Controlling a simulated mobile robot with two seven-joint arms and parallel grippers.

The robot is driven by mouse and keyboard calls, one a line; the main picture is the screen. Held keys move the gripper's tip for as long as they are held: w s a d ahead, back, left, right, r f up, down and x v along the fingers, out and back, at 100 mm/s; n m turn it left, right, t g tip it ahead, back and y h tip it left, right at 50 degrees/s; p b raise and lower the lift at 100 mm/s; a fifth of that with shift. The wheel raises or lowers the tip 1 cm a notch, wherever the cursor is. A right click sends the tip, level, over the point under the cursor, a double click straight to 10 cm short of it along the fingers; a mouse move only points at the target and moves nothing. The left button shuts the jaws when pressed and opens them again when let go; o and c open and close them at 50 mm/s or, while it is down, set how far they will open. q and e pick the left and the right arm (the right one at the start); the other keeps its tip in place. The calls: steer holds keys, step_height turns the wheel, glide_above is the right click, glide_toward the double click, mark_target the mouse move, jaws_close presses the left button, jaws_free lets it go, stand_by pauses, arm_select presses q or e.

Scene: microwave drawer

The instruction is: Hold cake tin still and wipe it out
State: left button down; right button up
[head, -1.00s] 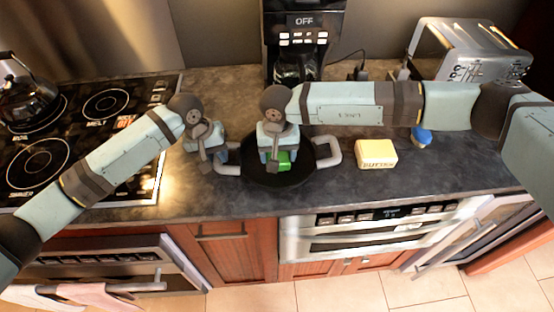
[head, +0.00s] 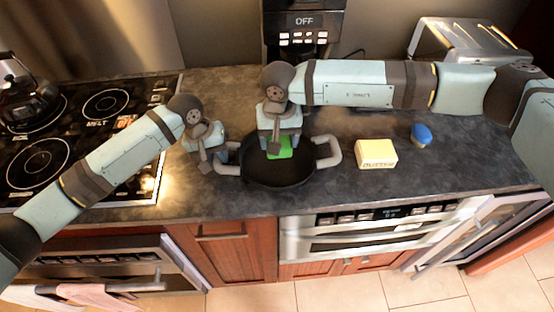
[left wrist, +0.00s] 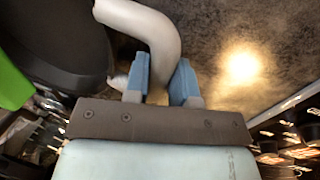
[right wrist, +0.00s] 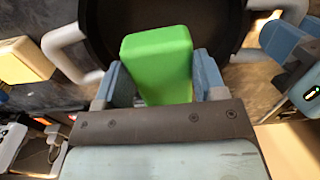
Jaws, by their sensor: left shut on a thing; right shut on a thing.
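The cake tin (head: 280,172) is a round black pan with two grey loop handles, standing on the dark counter. My left gripper (head: 222,162) is at its left handle; the left wrist view shows the fingers (left wrist: 160,82) shut on that grey handle (left wrist: 150,28). My right gripper (head: 279,143) is over the far part of the tin and shut on a green sponge (head: 281,151). In the right wrist view the green block (right wrist: 158,62) sits between the blue fingers, with the black tin (right wrist: 105,22) behind it. The sponge's contact with the tin floor is hard to tell.
A butter block (head: 376,154) and a blue-topped item (head: 421,134) stand right of the tin. The stove (head: 70,130) is at left, a coffee machine (head: 304,38) behind, and a toaster (head: 470,40) at back right.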

arm_select(q)
steer(key=shift+f, duration=0.1)
arm_select(e)
steer(key=d, duration=0.8)
steer(key=shift+d, duration=0.4)
arm_select(q)
steer(key=shift+c, duration=1.1)
jaws_free()
steer(key=p+v, duration=0.7)
steer(key=p, duration=0.2)
arm_select(e)
step_height(320, 180, up, 9)
stand_by(0.4)
steer(key=shift+f, duration=0.1)
